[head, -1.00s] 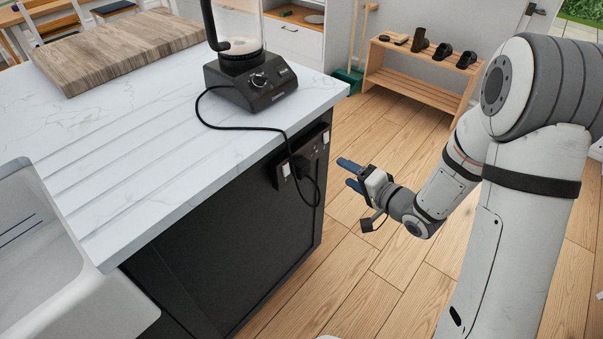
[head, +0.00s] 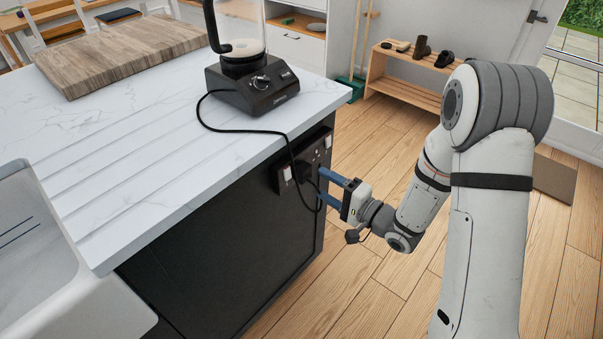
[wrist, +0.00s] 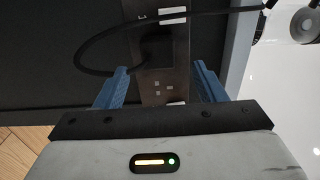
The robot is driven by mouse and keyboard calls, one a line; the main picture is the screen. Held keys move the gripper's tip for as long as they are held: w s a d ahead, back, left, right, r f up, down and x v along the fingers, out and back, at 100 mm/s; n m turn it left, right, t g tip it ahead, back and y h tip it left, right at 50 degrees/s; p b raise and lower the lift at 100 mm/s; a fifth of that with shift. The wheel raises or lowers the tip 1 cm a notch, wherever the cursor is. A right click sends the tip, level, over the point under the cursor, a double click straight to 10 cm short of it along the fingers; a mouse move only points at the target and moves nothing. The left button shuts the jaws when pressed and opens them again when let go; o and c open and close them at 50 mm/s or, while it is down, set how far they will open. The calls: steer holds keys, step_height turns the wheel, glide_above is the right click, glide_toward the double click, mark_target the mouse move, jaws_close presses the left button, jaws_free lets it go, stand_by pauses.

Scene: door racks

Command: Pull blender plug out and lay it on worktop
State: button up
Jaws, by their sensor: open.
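The black blender (head: 252,88) stands on the white marbled worktop (head: 150,135). Its black cord (head: 243,130) runs over the worktop edge and loops down to the dark plug (head: 304,167) in the socket panel (head: 318,150) on the island's dark side. In the wrist view the plug (wrist: 157,43) sits on the panel, with the cord (wrist: 95,45) curving off it to the left and around above. My gripper (head: 322,187) is open, its blue fingers pointing at the panel. In the wrist view my gripper (wrist: 160,82) has the plug ahead, between the lines of its fingers; contact cannot be told.
A wooden board (head: 120,55) lies at the back left of the worktop, and a white sink (head: 45,260) is at the front left. The worktop between them and the blender is clear. A wooden shoe rack (head: 405,90) stands beyond, with open floor around my arm.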

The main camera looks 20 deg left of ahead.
mark_target(308, 175)
steer(key=shift+x, duration=3.1)
steer(key=shift+f, duration=0.15)
steer(key=shift+c, duration=0.4)
steer(key=c, duration=1.2)
steer(key=v, duration=0.6)
steer(key=shift+d, duration=0.2)
steer(key=v, duration=0.2)
steer(key=shift+s+d, duration=0.15)
steer(key=shift+d, duration=0.15)
